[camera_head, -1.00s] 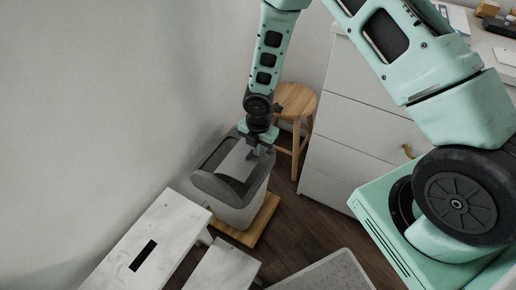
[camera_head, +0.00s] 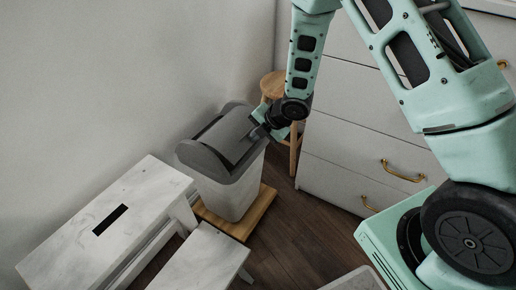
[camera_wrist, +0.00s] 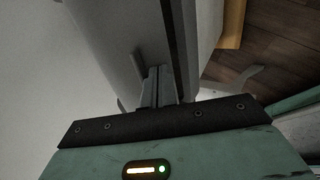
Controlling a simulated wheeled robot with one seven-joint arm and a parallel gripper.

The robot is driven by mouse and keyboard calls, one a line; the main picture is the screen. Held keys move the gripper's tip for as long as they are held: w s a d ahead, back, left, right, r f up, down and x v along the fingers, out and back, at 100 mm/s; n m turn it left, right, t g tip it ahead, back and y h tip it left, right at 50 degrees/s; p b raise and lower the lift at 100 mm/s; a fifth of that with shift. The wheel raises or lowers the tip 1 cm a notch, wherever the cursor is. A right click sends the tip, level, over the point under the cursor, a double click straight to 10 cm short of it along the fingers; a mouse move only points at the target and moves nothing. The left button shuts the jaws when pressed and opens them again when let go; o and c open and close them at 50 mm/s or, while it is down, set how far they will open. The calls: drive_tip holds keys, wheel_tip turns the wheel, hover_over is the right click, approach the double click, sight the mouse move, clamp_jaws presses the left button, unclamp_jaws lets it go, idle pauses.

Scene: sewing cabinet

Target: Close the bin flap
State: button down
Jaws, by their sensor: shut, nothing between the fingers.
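The grey bin (camera_head: 232,193) stands upright by the wall with a darker grey lid rim (camera_head: 203,158). Its lighter grey flap (camera_head: 229,134) lies across the lid opening, close to level, with a thin dark gap along its left side. My gripper (camera_head: 259,131) is shut and empty at the right edge of the flap. In the wrist view the shut fingers (camera_wrist: 158,84) point at the grey flap and rim surface. I cannot tell whether they touch it.
The bin stands on a wooden board (camera_head: 250,214). A white step stool (camera_head: 75,240) is close at the left front. A wooden stool (camera_head: 272,82) stands behind the bin, and a white drawer cabinet (camera_head: 345,150) is at the right. Dark floor (camera_head: 290,235) is open between.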

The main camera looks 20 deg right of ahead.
sight(255, 153)
drive_tip(key=shift+t+y, duration=0.4)
drive_tip(key=shift+t, duration=0.3)
drive_tip(key=shift+w+a+f+b, duration=0.1)
drive_tip(key=shift+w+f+b, duration=0.05)
drive_tip(key=shift+f+b, duration=1.1)
drive_tip(key=shift+w+a+f+b, duration=0.1)
drive_tip(key=shift+w+f+b, duration=0.05)
drive_tip(key=shift+f+b, duration=1.1)
drive_tip(key=shift+r, duration=0.2)
